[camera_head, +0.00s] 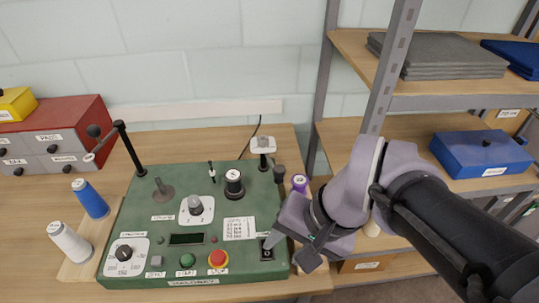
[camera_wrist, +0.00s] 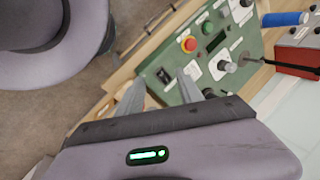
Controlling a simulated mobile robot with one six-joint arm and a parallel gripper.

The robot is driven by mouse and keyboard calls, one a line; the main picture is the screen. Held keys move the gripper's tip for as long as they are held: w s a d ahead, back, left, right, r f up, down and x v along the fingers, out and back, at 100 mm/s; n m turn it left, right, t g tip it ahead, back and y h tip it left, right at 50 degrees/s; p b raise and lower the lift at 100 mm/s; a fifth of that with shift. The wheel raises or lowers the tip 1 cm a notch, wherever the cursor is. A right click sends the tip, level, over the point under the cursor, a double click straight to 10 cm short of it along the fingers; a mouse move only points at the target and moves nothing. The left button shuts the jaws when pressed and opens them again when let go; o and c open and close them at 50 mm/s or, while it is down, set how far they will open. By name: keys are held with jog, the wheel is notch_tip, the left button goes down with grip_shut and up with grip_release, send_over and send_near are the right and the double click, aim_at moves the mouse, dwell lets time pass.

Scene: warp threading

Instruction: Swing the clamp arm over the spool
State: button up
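The green machine panel (camera_head: 205,220) lies on the wooden bench. At its back left stands a black post with a jointed arm (camera_head: 118,130), which looks like the clamp arm; its ringed end points left, away from the panel's middle. A black spool-like piece (camera_head: 234,184) stands upright on the panel, well right of that arm. My gripper (camera_head: 289,250) is at the panel's front right corner, by a black rocker switch (camera_head: 266,250). In the wrist view my gripper (camera_wrist: 160,84) has its fingers apart with nothing held, and the switch (camera_wrist: 165,76) shows beyond them. The arm's post is partly visible there.
White (camera_head: 70,242) and blue (camera_head: 90,199) thread spools stand left of the panel, before a red drawer box (camera_head: 55,140). A metal shelf upright (camera_head: 385,90) rises behind my arm. A white-topped post (camera_head: 263,147) stands at the back right.

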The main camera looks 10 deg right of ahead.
jog(key=shift+o, duration=0.2)
jog(key=w+m+y+p, duration=0.1)
jog(key=m+y, duration=0.1)
jog(key=w+m+g+y+p, duration=0.1)
jog(key=m+y, duration=0.1)
jog(key=w+m+g+y+p, duration=0.1)
jog(key=shift+w+f+m+y, duration=0.2)
jog(key=shift+f+m+y, duration=0.2)
jog(key=w+d+f+m+t+y+p, duration=0.1)
jog(key=w+d+f+m+t+p, duration=0.1)
jog(key=w+d+m+t, duration=0.4)
jog(key=w+d+f+m+t+y+p, duration=0.1)
jog(key=w+d+f+m+t+p, duration=0.15)
jog(key=d+m+t, duration=0.55)
jog(key=w+a+m+b, duration=0.1)
jog(key=w+a+b, duration=0.1)
jog(key=w+a, duration=0.9)
jog(key=shift+w+r+g, duration=0.2)
jog(key=shift+w+g, duration=0.2)
jog(key=shift+w, duration=0.65)
jog(key=shift+c, duration=0.4)
grip_shut()
